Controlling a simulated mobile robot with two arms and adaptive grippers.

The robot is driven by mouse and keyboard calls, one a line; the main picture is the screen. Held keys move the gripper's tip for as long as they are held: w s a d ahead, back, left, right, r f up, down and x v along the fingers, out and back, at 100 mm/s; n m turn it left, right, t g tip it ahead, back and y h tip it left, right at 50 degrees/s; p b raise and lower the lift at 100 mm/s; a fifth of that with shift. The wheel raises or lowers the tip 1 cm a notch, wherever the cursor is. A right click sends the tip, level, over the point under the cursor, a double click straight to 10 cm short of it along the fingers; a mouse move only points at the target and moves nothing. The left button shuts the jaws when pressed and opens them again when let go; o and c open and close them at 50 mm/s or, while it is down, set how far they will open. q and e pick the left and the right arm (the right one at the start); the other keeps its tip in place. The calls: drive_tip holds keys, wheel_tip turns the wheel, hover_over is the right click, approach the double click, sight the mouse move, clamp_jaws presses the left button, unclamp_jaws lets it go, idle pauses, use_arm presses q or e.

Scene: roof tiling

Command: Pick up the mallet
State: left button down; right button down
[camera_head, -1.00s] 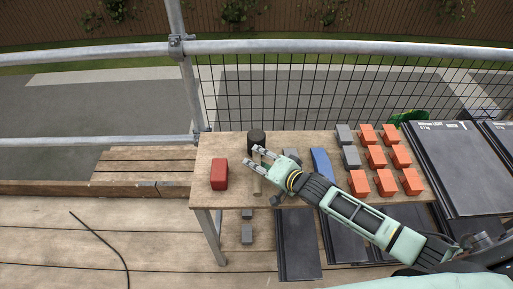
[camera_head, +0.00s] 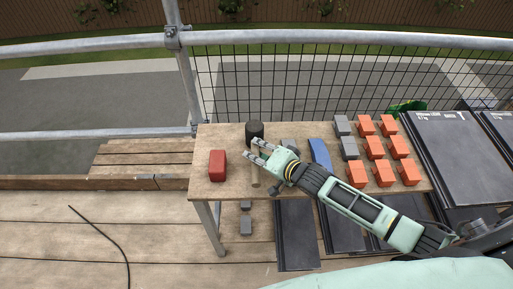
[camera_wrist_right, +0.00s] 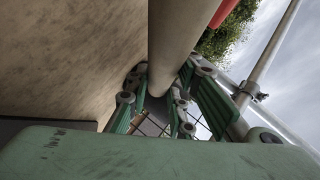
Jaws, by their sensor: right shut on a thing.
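The mallet has a black head (camera_head: 255,130) near the back edge of the wooden table and a pale wooden handle (camera_head: 256,178) running toward the front. My right gripper (camera_head: 257,152) lies over the handle just in front of the head and hides part of it. In the right wrist view the handle (camera_wrist_right: 178,45) passes between the fingers of the right gripper (camera_wrist_right: 163,95), which are shut on it. I cannot tell whether the mallet is clear of the tabletop. The left gripper is not in view.
The wooden table (camera_head: 206,188) also holds a red block (camera_head: 217,166) left of the mallet, a blue object (camera_head: 319,152), and several orange (camera_head: 374,147) and grey blocks (camera_head: 349,148). Dark tiles (camera_head: 455,160) lie at the right. A scaffold rail (camera_head: 320,37) runs behind.

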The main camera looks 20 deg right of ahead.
sight(257, 150)
wheel_tip(257, 150, up, 4)
drive_tip(key=shift+w+r, duration=0.1)
drive_tip(key=shift+r, duration=0.15)
drive_tip(key=s+d+r+b, duration=0.1)
drive_tip(key=s+d+r, duration=0.4)
drive_tip(key=d, duration=0.5)
drive_tip(key=shift+s+d+r, duration=0.15)
drive_tip(key=shift+d+r, duration=0.05)
drive_tip(key=shift+r, duration=0.65)
drive_tip(key=c, duration=2)
unclamp_jaws()
drive_tip(key=shift+c, duration=0.2)
clamp_jaws()
